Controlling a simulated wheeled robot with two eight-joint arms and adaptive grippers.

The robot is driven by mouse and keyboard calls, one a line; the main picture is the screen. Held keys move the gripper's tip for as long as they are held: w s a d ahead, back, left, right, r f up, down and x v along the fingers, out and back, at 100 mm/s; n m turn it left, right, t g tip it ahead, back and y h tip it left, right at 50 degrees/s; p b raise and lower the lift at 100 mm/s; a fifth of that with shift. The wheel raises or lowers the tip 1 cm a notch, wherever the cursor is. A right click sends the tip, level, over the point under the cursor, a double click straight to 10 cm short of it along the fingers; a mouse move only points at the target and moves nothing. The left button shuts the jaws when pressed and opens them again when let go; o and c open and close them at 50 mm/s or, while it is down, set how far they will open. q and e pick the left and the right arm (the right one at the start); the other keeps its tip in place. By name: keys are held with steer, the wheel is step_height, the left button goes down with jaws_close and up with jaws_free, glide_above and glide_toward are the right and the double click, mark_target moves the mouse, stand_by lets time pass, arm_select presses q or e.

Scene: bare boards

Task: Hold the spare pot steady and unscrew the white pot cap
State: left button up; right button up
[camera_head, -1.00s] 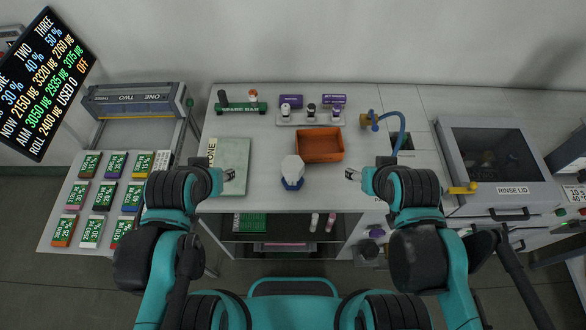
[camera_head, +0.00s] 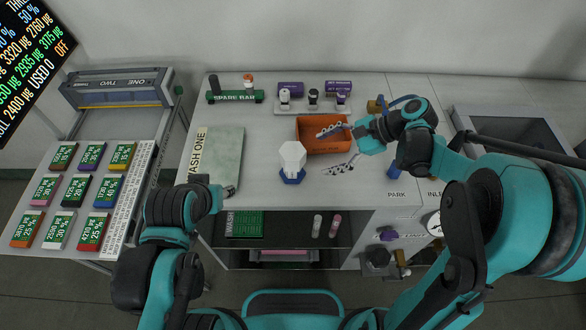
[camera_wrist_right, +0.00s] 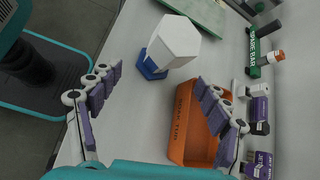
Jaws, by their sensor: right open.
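A large white six-sided piece (camera_head: 292,157) stands upright on a blue six-sided foot (camera_head: 292,176) on the worktop; in the wrist view the white piece (camera_wrist_right: 174,40) stands beyond my fingertips. On the green spare bar (camera_head: 235,97) stand a small dark pot (camera_head: 214,82) and a small white-and-orange pot (camera_head: 248,82). I cannot tell which is the spare pot. My right gripper (camera_head: 324,152) is open and empty, to the right of the white piece, apart from it, partly over the orange bin. My left gripper (camera_head: 226,190) is by the green board's front edge; its jaw state is unclear.
The orange bin (camera_head: 308,146) lies behind the white piece. A pale rack (camera_head: 298,109) with small dark-and-white pots stands at the back. The green WASH ONE board (camera_head: 214,160) lies at the left. The worktop around the blue foot is clear.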

mark_target(296, 167)
steer(key=f+m+b, duration=0.1)
steer(key=w+f+y, duration=0.1)
steer(key=f, duration=0.1)
steer(key=w+f+m+g+y+b, duration=0.1)
steer(key=f, duration=0.1)
steer(key=shift+d+f+m+b, duration=0.15)
steer(key=shift+d+m+b, duration=0.05)
steer(key=shift+m+b, duration=0.15)
steer(key=b+x, duration=0.1)
steer(key=x, duration=0.4)
steer(key=b+x, duration=0.2)
steer(key=x, duration=0.2)
steer(key=shift+a, duration=0.5)
steer(key=c, duration=1.4)
steer(key=o, duration=1)
steer(key=shift+c, duration=0.2)
steer(key=shift+c, duration=0.2)
steer(key=c, duration=1.2)
steer(key=shift+o, duration=0.2)
